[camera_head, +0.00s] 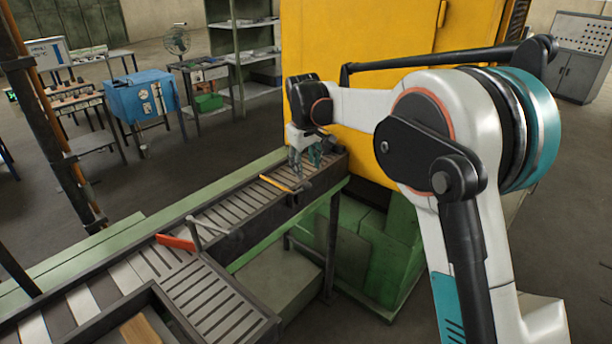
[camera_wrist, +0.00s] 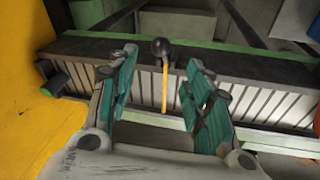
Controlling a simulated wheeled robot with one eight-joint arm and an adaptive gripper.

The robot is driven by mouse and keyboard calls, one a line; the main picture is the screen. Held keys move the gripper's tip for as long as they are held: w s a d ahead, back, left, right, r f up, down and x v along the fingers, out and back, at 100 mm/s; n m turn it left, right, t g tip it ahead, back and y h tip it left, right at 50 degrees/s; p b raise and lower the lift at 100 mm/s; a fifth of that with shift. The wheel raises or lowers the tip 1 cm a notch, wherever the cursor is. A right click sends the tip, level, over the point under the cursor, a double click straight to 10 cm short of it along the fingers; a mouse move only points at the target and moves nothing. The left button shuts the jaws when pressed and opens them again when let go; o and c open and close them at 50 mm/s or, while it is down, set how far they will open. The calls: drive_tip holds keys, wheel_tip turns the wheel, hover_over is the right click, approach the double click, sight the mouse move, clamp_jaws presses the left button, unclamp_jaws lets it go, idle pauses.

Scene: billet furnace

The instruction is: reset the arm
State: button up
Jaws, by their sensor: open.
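My gripper (camera_head: 306,150) hangs from my white arm above the far end of the slatted conveyor (camera_head: 232,212), close to the yellow furnace cabinet (camera_head: 360,50). In the wrist view the two teal-padded fingers (camera_wrist: 165,95) stand wide apart with nothing held between them. A tool with a yellow handle (camera_head: 276,183) and dark head lies on the conveyor near the gripper. It also shows between and beyond the fingertips in the wrist view (camera_wrist: 164,85); I cannot tell the exact height gap.
A red-handled tool (camera_head: 175,242) and a grey tool lie farther down the conveyor. A tray holding a wooden piece (camera_head: 140,330) is at the near end. A blue box (camera_head: 142,95), tables, a fan (camera_head: 176,40) and shelves stand back left. Open floor lies left of the conveyor.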

drive_tip(key=shift+v, duration=0.95)
drive_tip(key=s+d+r+m+t+b, duration=0.1)
drive_tip(key=s+d+r+m+b, duration=0.15)
drive_tip(key=s+d, duration=0.6)
drive_tip(key=s+d+r+m+t+b, duration=0.1)
drive_tip(key=s+d+r, duration=0.3)
drive_tip(key=s+d, duration=0.4)
drive_tip(key=s+d+f+m+b, duration=0.1)
drive_tip(key=s+f, duration=0.3)
drive_tip(key=s, duration=0.4)
drive_tip(key=s+d+f+m+t+b, duration=0.1)
drive_tip(key=s+d+f, duration=0.3)
drive_tip(key=s, duration=0.4)
drive_tip(key=s+d+f+m+t+b, duration=0.1)
drive_tip(key=s+f, duration=0.3)
drive_tip(key=s, duration=0.5)
drive_tip(key=shift+d+m, duration=0.65)
drive_tip(key=shift+m, duration=0.2)
drive_tip(key=shift+a+f, duration=0.1)
